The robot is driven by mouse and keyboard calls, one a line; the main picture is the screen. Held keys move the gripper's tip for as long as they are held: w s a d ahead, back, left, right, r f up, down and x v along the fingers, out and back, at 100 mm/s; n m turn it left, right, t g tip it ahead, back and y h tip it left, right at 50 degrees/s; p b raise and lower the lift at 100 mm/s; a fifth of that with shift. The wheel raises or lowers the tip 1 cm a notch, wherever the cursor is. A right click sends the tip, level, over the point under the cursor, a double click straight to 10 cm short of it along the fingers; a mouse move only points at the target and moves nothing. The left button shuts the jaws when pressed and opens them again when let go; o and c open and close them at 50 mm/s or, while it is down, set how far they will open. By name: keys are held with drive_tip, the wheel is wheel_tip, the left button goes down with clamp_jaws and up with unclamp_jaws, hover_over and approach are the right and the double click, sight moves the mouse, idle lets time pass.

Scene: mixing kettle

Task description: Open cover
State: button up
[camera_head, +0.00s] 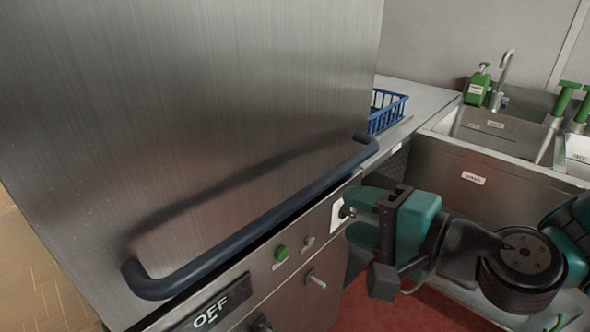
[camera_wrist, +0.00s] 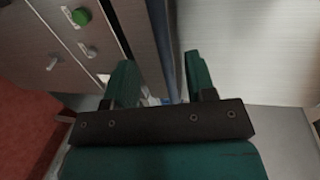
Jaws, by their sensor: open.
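The cover (camera_head: 200,110) is a large brushed-metal hood that fills the left of the head view, and its lower edge sits close to the control panel. A dark blue bar handle (camera_head: 250,230) runs along its lower front. My gripper (camera_head: 352,215) has green fingers and is open and empty, just below and right of the handle's far right end. In the wrist view, a dark blue strip (camera_wrist: 172,55), likely the handle, runs between the fingers (camera_wrist: 162,75) in the picture. I cannot tell how far ahead of them it lies. No contact shows.
A blue basket (camera_head: 386,112) stands on the counter behind. A metal sink (camera_head: 500,165) with a tap and green bottle is at right. Red floor (camera_head: 395,312) shows below.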

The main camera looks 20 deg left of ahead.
drive_tip(key=p+x, duration=0.4)
drive_tip(key=x, duration=0.8)
drive_tip(key=shift+a+p, duration=0.15)
drive_tip(key=shift+p, duration=0.2)
drive_tip(key=shift+f, duration=0.1)
clamp_jaws()
